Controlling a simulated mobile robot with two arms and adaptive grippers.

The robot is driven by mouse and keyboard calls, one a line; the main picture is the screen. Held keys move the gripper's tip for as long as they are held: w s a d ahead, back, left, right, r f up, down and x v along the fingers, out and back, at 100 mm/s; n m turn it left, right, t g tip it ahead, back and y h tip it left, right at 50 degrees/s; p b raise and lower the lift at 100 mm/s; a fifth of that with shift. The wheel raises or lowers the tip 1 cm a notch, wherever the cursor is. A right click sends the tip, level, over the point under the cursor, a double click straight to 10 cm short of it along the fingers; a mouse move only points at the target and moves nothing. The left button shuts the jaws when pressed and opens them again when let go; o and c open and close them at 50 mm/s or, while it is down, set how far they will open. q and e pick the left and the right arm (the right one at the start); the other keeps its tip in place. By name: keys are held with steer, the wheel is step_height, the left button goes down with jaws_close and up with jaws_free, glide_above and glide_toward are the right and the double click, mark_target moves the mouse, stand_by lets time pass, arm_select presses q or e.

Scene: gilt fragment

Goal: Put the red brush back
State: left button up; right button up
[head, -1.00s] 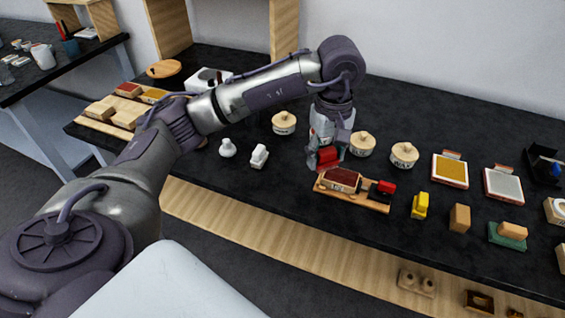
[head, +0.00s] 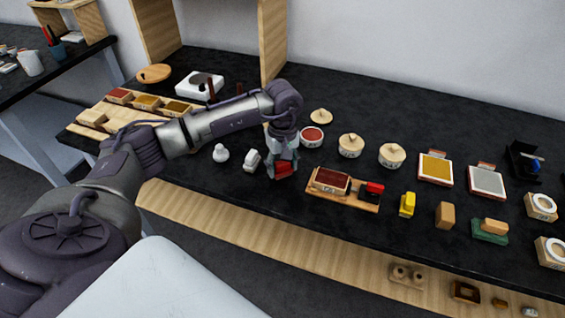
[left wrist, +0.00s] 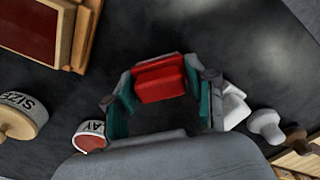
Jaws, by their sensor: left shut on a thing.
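My left gripper (head: 283,172) is shut on a small red block, which I take for the red brush (head: 284,168). In the left wrist view the red brush (left wrist: 160,80) sits between the two fingertips. The gripper is over the black table, left of a wooden tray (head: 322,192) and just right of a white block-shaped piece (head: 251,160). I cannot tell whether the brush touches the table. My right gripper is not in view.
An open pot with red content (head: 312,136) stands behind the gripper, its lid (head: 321,116) beyond it. Lidded pots (head: 351,146) stand to the right. A white knob-shaped piece (head: 221,153) is to the left. A yellow piece (head: 407,204) stands right of the tray.

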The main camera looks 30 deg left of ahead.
mark_target(283, 162)
arm_select(q)
steer(key=shift+f, duration=0.1)
steer(key=o, duration=0.9)
steer(key=shift+o, duration=1)
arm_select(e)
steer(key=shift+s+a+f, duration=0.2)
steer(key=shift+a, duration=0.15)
arm_select(q)
steer(key=shift+r, duration=0.2)
step_height(283, 162, up, 12)
steer(key=b, duration=0.2)
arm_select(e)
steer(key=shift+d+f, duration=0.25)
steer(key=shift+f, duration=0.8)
